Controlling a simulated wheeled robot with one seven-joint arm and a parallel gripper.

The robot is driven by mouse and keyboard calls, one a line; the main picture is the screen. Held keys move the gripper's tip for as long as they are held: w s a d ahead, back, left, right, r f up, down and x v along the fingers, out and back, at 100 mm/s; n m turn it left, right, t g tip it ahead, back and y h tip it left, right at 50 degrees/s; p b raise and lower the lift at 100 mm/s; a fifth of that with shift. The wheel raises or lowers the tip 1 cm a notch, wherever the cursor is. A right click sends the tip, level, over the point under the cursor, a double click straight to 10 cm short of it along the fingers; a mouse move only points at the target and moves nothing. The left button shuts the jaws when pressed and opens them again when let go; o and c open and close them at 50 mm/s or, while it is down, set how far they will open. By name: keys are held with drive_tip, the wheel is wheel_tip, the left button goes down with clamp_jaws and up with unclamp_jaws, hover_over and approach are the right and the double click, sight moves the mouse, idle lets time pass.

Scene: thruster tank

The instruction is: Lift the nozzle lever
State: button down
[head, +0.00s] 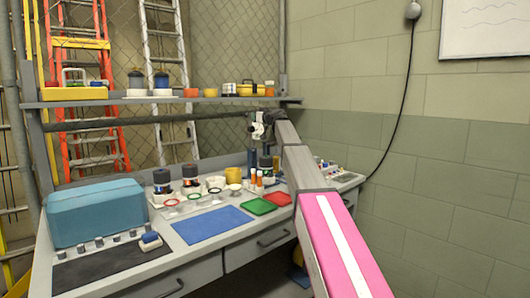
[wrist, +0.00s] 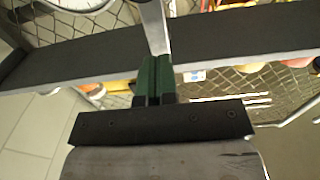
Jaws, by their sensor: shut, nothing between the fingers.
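My gripper (wrist: 156,62) shows in the wrist view with its two green fingers together and nothing visible between them. Just past the fingertips a pale metal bar (wrist: 154,28) crosses in front of a long dark beam; I cannot tell whether it touches the fingers or what it belongs to. In the head view my arm reaches from the lower right to the back of the bench, below the shelf, and its far end hides what lies behind it. I cannot make out the nozzle or its lever for certain in either view.
The grey bench (head: 205,258) holds a teal box (head: 97,212), a blue mat (head: 212,225), green and red trays, and several jars and cups. Mesh and ladders stand behind; a block wall is right.

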drive_tip(key=v, duration=0.7)
